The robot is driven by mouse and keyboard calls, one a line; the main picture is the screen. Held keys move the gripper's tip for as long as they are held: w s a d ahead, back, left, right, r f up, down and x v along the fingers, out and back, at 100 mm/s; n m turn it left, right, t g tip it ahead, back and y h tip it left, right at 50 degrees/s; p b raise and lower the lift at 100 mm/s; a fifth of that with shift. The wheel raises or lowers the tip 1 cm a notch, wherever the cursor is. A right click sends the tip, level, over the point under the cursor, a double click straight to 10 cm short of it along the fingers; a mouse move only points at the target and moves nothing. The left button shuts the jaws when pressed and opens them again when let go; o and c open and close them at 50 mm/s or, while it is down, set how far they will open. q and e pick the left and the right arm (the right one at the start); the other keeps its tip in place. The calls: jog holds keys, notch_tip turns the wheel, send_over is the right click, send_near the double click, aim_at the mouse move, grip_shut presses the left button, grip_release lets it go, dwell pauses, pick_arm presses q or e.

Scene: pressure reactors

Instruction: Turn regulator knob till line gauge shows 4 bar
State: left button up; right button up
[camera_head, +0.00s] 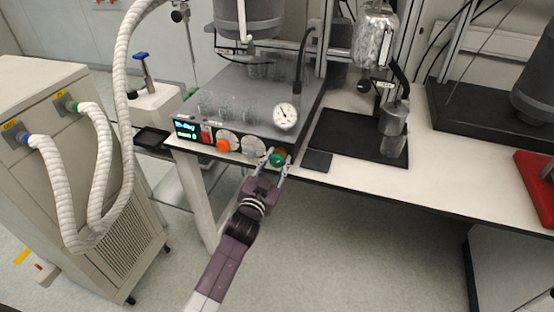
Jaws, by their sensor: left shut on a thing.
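The regulator knob is the green knob (277,159) on the front right of the grey reactor base unit (255,92). My left gripper (277,160) reaches up from below and is shut on the green knob, one finger on each side. A round white dial gauge (285,116) with a dark needle sits above the knob on the unit. The needle points to the upper left, but the scale is too small to read. My right gripper is not in view.
An orange knob (223,145), a red switch (206,134) and a lit display (186,130) lie left of the green knob. Glass beakers stand on the unit. A black mat (345,135) lies to the right. A chiller (62,140) with white hoses stands at left.

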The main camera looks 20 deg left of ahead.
pick_arm(q)
jog(key=shift+m, duration=0.5)
jog(key=o, duration=1.2)
jog(key=s, duration=1.2)
jog(key=shift+a, duration=0.2)
